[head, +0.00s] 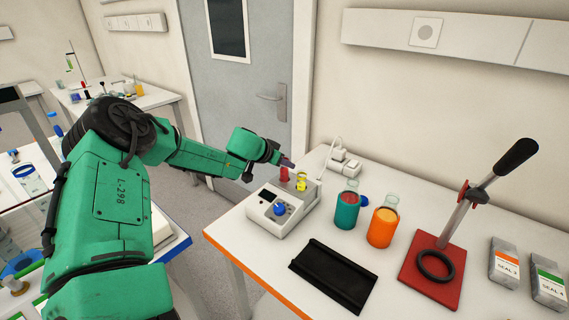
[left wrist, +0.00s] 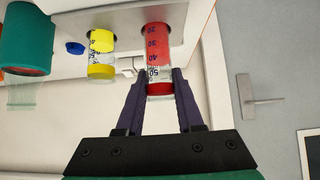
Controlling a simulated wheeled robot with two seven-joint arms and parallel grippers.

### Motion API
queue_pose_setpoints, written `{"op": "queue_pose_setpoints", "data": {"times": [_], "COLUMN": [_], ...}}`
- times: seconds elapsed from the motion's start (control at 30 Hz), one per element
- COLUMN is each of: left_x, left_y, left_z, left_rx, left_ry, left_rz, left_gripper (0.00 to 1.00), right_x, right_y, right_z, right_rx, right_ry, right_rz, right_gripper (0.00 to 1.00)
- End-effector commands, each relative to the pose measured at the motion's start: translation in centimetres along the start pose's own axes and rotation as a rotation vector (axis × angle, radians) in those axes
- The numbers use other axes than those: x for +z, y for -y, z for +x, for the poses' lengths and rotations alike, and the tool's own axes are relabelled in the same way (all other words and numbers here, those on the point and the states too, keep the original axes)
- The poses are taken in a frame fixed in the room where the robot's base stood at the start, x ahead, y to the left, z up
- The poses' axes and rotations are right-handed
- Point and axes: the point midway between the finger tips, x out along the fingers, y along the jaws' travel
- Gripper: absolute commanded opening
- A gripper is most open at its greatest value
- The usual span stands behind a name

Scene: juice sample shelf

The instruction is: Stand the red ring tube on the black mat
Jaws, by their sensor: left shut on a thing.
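The red ring tube (head: 284,174) stands at the back of a white device (head: 265,218) on the table. In the left wrist view the tube (left wrist: 158,45) shows a red band, printed marks and a clear part, with its far end at a dark hole in the device. My left gripper (head: 286,162) is shut on it near its top end, and its two dark fingers (left wrist: 160,84) lie on either side. How deep the tube sits in the hole is hidden. The black mat (head: 333,275) lies bare at the table's front, with raised long edges. My right gripper is not in view.
A yellow-banded tube (head: 301,182) stands in the device right beside the red one. A teal beaker (head: 347,207) and an orange beaker (head: 382,226) stand to the right. A red-based lever press (head: 433,270) and two seal boxes (head: 504,263) are farther right.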

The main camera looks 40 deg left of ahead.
Motion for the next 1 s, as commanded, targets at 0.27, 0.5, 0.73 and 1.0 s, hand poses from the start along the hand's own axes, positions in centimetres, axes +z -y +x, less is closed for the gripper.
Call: {"op": "queue_pose_setpoints", "data": {"times": [0.27,0.5,0.73,1.0], "left_x": [-1.3,-2.2,-3.0,-3.2], "left_y": [0.0,0.0,0.0,0.0], "left_z": [-1.1,-1.9,-2.7,-2.8], "left_rx": [0.000,0.000,0.000,0.000], "left_ry": [0.000,0.000,0.000,0.000], "left_rz": [0.001,0.002,0.002,0.001], "left_gripper": [0.00,0.00,0.00,0.00], "right_x": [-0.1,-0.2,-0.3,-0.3], "right_y": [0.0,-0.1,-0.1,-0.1], "right_z": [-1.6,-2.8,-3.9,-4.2], "right_rx": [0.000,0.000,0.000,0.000], "right_ry": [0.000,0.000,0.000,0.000], "right_rz": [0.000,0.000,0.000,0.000], "right_gripper": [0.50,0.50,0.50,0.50]}}
